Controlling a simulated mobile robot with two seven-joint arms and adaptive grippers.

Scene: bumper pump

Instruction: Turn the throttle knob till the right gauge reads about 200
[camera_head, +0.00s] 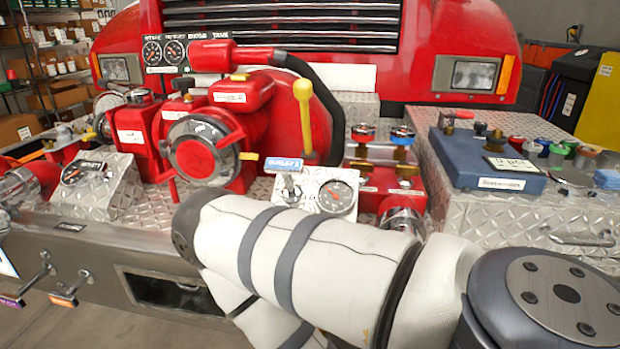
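Red (363,132) and blue (402,135) knobs stand on brass valves behind to the right. I cannot tell which control is the throttle knob. My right arm crosses the lower middle, its bent joint just in front of the gauge. Neither gripper shows.
The red pump (205,145) with a yellow-knobbed lever (303,95) fills the middle. A blue box (488,165) lies on the right metal chest (520,220). Pull handles (70,290) stick out at front left.

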